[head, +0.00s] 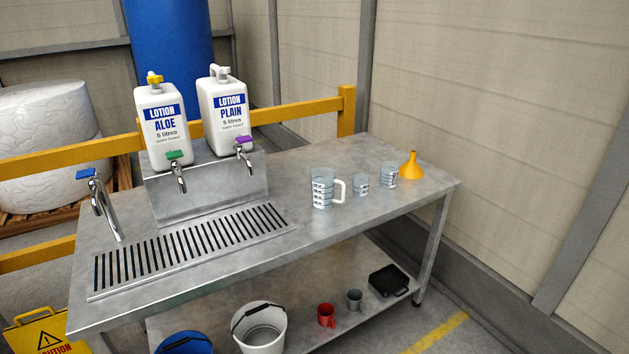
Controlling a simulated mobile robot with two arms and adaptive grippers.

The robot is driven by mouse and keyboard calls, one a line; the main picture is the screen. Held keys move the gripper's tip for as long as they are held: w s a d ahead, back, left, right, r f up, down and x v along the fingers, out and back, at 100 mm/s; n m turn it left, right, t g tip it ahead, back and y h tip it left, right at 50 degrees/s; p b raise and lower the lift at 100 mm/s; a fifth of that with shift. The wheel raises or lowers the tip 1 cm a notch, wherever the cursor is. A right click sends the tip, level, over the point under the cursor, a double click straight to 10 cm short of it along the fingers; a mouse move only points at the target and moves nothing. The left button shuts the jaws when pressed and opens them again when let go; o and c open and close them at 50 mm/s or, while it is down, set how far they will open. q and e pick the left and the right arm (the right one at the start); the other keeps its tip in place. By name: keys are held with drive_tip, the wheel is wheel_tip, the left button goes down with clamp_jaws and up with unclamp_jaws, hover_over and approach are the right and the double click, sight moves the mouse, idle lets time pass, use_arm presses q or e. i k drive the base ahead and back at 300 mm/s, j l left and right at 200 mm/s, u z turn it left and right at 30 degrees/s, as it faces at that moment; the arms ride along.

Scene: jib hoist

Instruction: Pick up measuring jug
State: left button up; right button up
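The measuring jug (322,190) is a clear, upright vessel with dark markings and a white handle on its right side. It stands on the metal bench top (270,263), right of the drain grate. Two smaller clear measuring cups stand to its right, one close by (361,184) and one further right (388,176). Neither of my grippers shows in the head view.
A yellow funnel (411,166) stands near the bench's right end. Two lotion containers, Aloe (163,130) and Plain (224,112), sit on a raised metal stand (205,192) behind the grate (190,250). A tap (103,205) rises at left. Buckets and mugs are below.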

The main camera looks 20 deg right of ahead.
sight(324, 180)
drive_tip(key=i+j+z, duration=0.1)
drive_tip(key=i+j, duration=0.25)
drive_tip(key=i+j+z, duration=0.15)
drive_tip(key=i+j, duration=0.2)
drive_tip(key=j, duration=0.25)
